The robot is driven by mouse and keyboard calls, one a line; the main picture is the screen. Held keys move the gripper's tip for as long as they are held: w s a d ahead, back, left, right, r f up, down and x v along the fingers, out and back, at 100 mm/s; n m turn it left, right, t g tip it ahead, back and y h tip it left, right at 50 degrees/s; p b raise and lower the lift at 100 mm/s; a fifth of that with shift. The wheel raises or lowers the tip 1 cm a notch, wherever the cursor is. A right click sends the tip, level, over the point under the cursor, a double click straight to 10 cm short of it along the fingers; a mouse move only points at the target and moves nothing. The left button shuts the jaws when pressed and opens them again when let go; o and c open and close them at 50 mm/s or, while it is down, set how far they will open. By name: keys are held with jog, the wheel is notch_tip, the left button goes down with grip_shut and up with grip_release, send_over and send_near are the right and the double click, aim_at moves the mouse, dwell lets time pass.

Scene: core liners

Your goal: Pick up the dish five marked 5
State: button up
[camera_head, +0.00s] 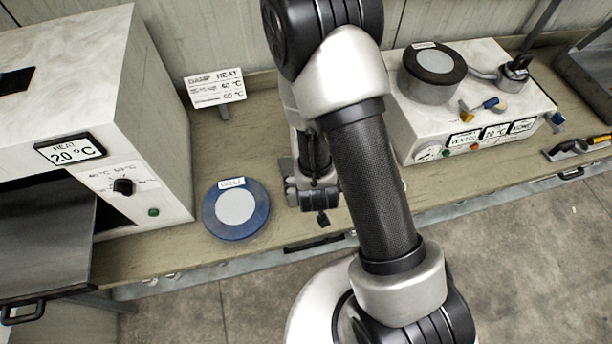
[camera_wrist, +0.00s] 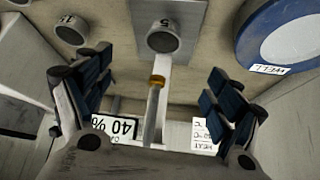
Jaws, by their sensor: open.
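In the head view my gripper (camera_head: 318,205) hangs over the bench, and my arm hides the dish there.
A second small round dish (camera_wrist: 70,30) stands left in the wrist view. A blue disc (camera_head: 236,210) lies on the bench beside the gripper. A white heater (camera_head: 90,110) stands left, a white instrument box (camera_head: 465,110) right. A sign (camera_head: 214,88) stands at the back.

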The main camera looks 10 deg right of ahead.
jog(key=b+x, duration=0.2)
jog(key=b, duration=0.4)
jog(key=b, duration=0.4)
jog(key=shift+w+f, duration=0.1)
jog(key=shift+f, duration=0.25)
jog(key=b+x, duration=0.1)
jog(key=x, duration=0.7)
jog(key=shift+w+f+b, duration=0.25)
jog(key=shift+b, duration=0.15)
jog(key=shift+w+a+r+b+x, duration=0.15)
jog(key=shift+b+x, duration=0.1)
jog(key=shift+x, duration=0.75)
jog(key=shift+w+a+b+x, duration=0.1)
jog(key=shift+w+b+x, duration=0.1)
jog(key=shift+x, duration=0.8)
jog(key=shift+w+a+r+b+x, duration=0.15)
jog(key=shift+b+x, duration=0.1)
jog(key=shift+x, duration=0.75)
jog(key=c, duration=1.3)
jog(key=shift+c, duration=0.2)
